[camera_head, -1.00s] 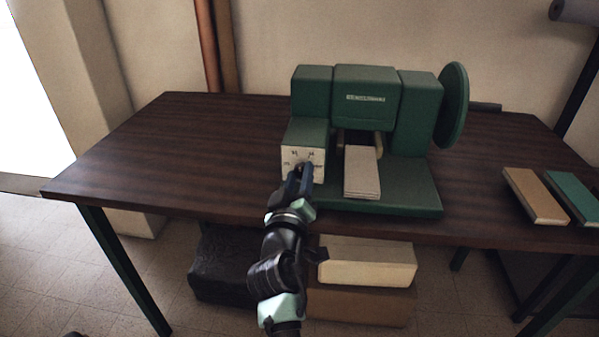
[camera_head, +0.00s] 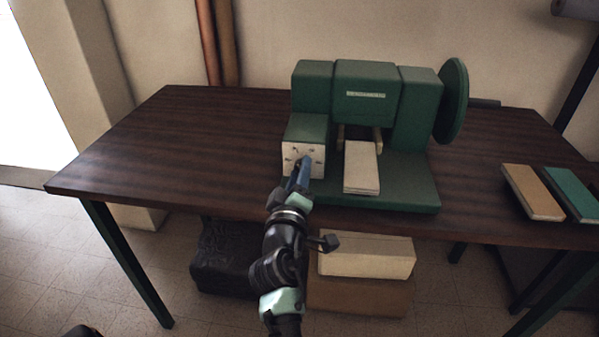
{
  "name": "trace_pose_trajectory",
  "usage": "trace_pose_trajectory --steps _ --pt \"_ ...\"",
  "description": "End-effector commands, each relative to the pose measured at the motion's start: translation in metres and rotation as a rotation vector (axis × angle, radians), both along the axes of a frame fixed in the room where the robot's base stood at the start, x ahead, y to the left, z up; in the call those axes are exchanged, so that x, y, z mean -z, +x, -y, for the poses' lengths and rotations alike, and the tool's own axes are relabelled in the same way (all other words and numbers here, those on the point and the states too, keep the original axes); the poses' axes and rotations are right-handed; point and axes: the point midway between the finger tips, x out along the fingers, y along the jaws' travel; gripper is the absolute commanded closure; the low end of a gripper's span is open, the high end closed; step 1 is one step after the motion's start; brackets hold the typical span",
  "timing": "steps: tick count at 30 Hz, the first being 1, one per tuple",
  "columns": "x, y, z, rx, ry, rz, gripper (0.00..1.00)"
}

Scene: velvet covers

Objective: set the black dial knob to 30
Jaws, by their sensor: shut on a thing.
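The green machine (camera_head: 368,125) stands on the dark wooden table, with a white dial plate (camera_head: 314,150) on the front of its low left block. Small marks ring the plate, too small to read. My gripper (camera_head: 302,172) is at the plate's front, its blue fingers reaching up to the middle of the plate. It is shut on the black dial knob, which is mostly hidden behind the fingers. The knob's pointer and its setting cannot be read.
A pale stack of slips (camera_head: 361,168) lies on the machine base just right of my gripper. A tan book (camera_head: 532,192) and a green book (camera_head: 573,193) lie at the table's right. Boxes (camera_head: 365,256) stand under the table. The table's left side (camera_head: 180,150) is clear.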

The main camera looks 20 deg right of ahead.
Motion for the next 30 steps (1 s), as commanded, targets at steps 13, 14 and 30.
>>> trace_pose_trajectory --steps 13,14,30 --pt "0.001 0.000 0.000 0.000 0.002 -0.001 0.31" --pt "0.001 0.000 0.000 0.000 0.002 -0.001 0.31" --pt "0.001 -0.049 -0.021 -0.002 0.004 -0.001 0.31"
